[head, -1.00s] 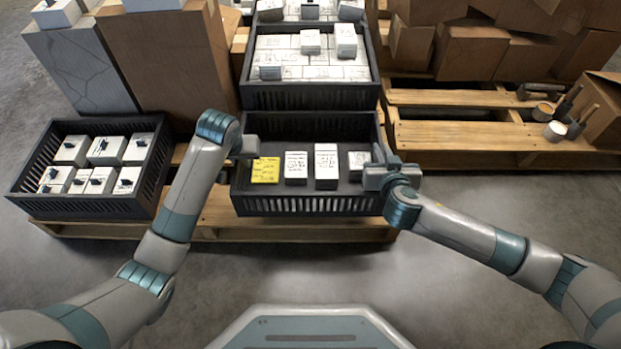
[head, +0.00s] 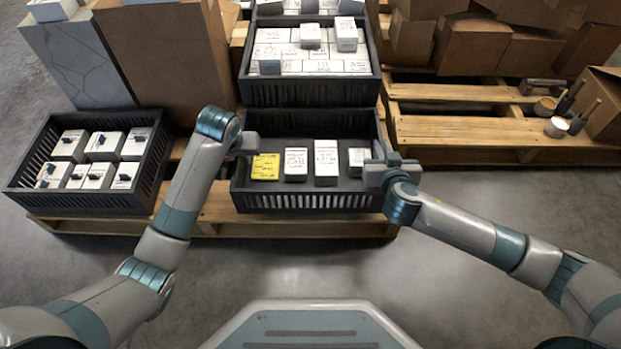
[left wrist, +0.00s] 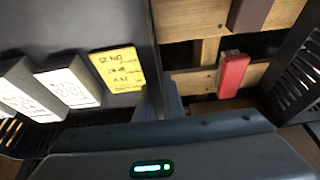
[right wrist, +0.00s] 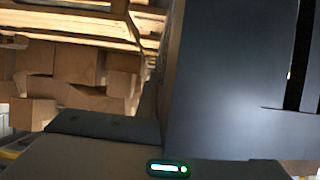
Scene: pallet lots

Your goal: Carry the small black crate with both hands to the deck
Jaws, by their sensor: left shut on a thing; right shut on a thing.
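The small black crate (head: 305,203) is at the centre of the head view, over the front of a wooden pallet. I cannot tell whether it rests on the pallet or is just above it. It holds a yellow-labelled item (head: 265,167) and several white boxes (head: 326,160). My left gripper (head: 248,143) is shut on its left wall, and my right gripper (head: 377,166) on its right wall. The left wrist view shows the yellow item (left wrist: 119,68) inside, beside the gripped wall. The right wrist view is mostly filled by a dark surface. I cannot make out which thing is the deck.
Another black crate (head: 80,201) with white boxes stands close on the left. A black crate (head: 311,93) of white boxes stands directly behind. A pallet (head: 460,134) at right carries cups and tools. A red block (left wrist: 233,75) lies by the pallet boards. Bare floor is in front.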

